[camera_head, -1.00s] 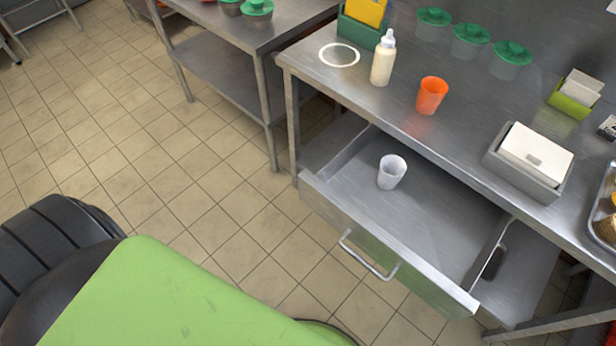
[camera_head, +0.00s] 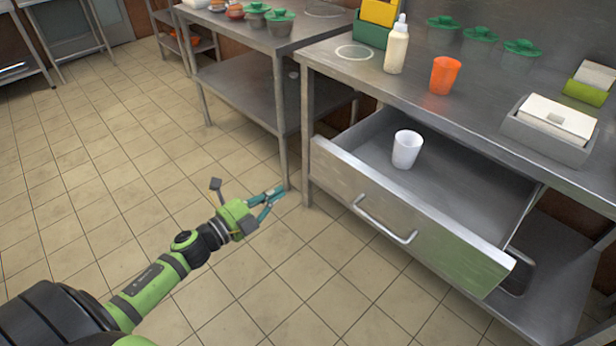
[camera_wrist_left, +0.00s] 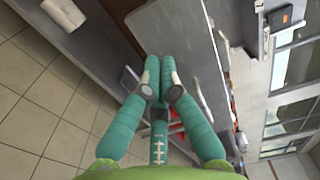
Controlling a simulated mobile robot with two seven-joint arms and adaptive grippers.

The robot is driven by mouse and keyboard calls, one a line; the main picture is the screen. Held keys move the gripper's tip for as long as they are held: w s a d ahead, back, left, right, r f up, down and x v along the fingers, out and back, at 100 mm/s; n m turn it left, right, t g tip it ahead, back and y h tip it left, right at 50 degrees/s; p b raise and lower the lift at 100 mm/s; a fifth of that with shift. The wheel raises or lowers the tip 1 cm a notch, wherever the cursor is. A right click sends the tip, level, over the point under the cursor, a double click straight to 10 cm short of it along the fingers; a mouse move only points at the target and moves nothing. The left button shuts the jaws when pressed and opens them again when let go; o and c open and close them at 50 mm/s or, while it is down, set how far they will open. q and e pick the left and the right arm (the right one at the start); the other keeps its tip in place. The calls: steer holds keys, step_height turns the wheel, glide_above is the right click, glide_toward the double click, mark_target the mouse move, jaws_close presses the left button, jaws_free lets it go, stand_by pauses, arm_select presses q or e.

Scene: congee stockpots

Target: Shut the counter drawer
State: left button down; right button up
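The counter drawer (camera_head: 400,222) is pulled out from under the steel counter. Its front has a bar handle (camera_head: 383,222). A white cup (camera_head: 407,149) stands upright inside it and also shows at the top left of the left wrist view (camera_wrist_left: 62,13). My left gripper (camera_head: 279,192) is in front of the counter, left of the drawer front and apart from it. In the left wrist view its teal fingers (camera_wrist_left: 160,82) come together at the tips with nothing visible between them. My right gripper is in neither view.
On the counter top (camera_head: 440,106) stand a squeeze bottle (camera_head: 396,49), an orange cup (camera_head: 445,75), several green-lidded containers and a grey box (camera_head: 550,130). A second steel table (camera_head: 262,37) stands to the left. The tiled floor before the drawer is clear.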

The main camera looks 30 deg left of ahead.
mark_target(318, 167)
arm_select(q)
steer(key=x, duration=1.1)
steer(key=shift+w, duration=0.1)
